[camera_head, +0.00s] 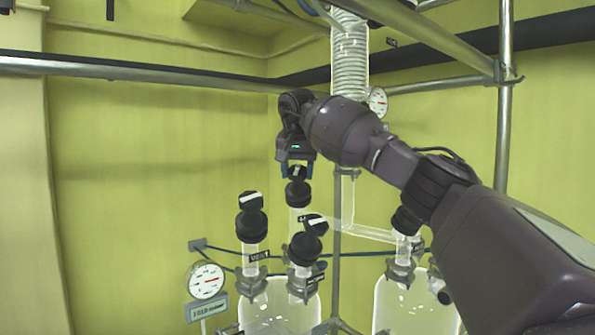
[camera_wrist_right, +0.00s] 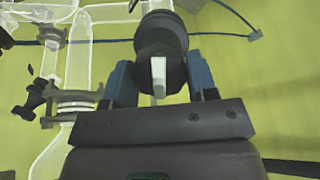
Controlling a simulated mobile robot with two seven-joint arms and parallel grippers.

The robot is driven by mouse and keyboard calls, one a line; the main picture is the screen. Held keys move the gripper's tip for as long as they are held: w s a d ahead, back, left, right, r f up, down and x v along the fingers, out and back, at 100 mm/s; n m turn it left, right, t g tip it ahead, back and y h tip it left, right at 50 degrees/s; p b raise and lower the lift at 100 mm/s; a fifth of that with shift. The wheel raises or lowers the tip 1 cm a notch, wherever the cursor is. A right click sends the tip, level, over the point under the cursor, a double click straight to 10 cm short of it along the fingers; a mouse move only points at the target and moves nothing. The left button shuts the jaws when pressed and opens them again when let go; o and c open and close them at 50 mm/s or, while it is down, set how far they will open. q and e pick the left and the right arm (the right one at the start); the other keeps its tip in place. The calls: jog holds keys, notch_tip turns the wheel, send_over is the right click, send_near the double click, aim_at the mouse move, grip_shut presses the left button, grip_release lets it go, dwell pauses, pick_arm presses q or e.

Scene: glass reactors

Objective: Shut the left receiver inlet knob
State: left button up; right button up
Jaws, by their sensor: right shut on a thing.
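My right gripper (camera_head: 297,167) reaches in from the right, pointing down over the rearmost black knob (camera_head: 297,192) of the left receiver (camera_head: 280,310). I take this knob to be the left receiver inlet knob; the small label by it is too small to read surely. In the right wrist view the blue fingers of the gripper (camera_wrist_right: 161,80) stand on both sides of the black knob (camera_wrist_right: 160,35), shut on it. A white marker bar shows on the knob's top, between the fingers. My left gripper is not in view.
Two more black knobs with white marks stand close by, one at the left (camera_head: 251,218) by a vent label and one in front (camera_head: 308,243). A round gauge (camera_head: 206,281) is at lower left. A right glass vessel (camera_head: 415,305) and metal rails surround the arm.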

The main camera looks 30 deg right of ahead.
jog(key=shift+m, duration=0.3)
